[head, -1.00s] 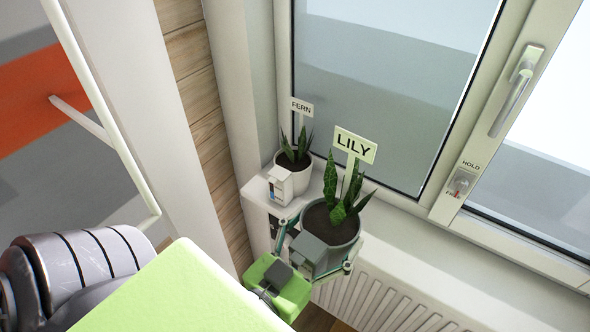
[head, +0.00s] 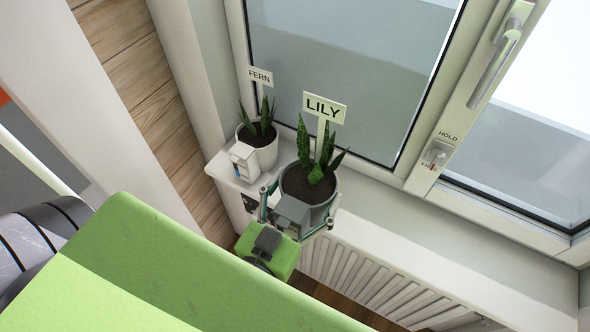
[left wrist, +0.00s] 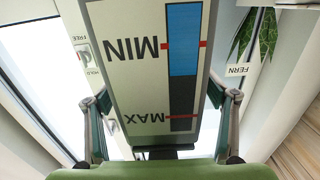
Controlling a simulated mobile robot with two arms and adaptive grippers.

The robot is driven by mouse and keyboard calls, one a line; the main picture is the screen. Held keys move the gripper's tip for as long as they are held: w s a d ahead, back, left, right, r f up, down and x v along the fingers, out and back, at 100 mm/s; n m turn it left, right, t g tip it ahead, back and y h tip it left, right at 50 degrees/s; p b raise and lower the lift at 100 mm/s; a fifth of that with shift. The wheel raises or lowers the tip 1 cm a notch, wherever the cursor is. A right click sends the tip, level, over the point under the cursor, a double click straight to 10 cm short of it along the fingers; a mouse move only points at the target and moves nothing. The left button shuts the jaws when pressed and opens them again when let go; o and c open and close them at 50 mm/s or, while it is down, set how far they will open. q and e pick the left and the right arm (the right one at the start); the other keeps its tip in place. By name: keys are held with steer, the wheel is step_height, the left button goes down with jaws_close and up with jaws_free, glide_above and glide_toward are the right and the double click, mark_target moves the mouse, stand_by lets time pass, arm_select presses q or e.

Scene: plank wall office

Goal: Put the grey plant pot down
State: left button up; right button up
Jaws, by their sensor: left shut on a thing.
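The grey plant pot (head: 321,214) holds dark soil, a spiky green plant and a white LILY sign. It looks upright at the front of the white windowsill (head: 375,197). I cannot tell whether its base touches the sill. My left gripper (head: 297,213) is shut on it from the near side, one finger on each side. A grey box on the pot's near face (head: 291,210) sits between the fingers. In the left wrist view, its MIN and MAX gauge panel (left wrist: 130,80) appears upside down and blocks the pot. My right gripper is not in view.
A white pot (head: 264,155) with a FERN sign stands to the left on the sill, with a small white box (head: 243,162) at its front. The window is behind. A white radiator (head: 365,270) lies below. The sill to the right is clear.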

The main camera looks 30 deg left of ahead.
mark_target(324, 191)
arm_select(q)
steer(key=d+r+p, duration=0.1)
steer(key=r+p, duration=0.1)
steer(key=d+r+p, duration=0.1)
steer(key=r, duration=0.1)
steer(key=shift+d, duration=0.3)
steer(key=shift+w+d+r+h+p, duration=0.15)
steer(key=shift+d+h+p, duration=0.2)
steer(key=shift+p, duration=0.25)
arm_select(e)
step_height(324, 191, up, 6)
arm_select(q)
steer(key=shift+w+d, duration=0.1)
steer(key=shift+w, duration=0.1)
steer(key=w+a+f+b, duration=0.2)
steer(key=w+f+b, duration=1.1)
steer(key=b, duration=0.5)
steer(key=shift+w+a, duration=0.15)
steer(key=shift+a, duration=0.25)
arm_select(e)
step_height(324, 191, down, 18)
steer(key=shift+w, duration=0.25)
arm_select(q)
steer(key=shift+f, duration=0.1)
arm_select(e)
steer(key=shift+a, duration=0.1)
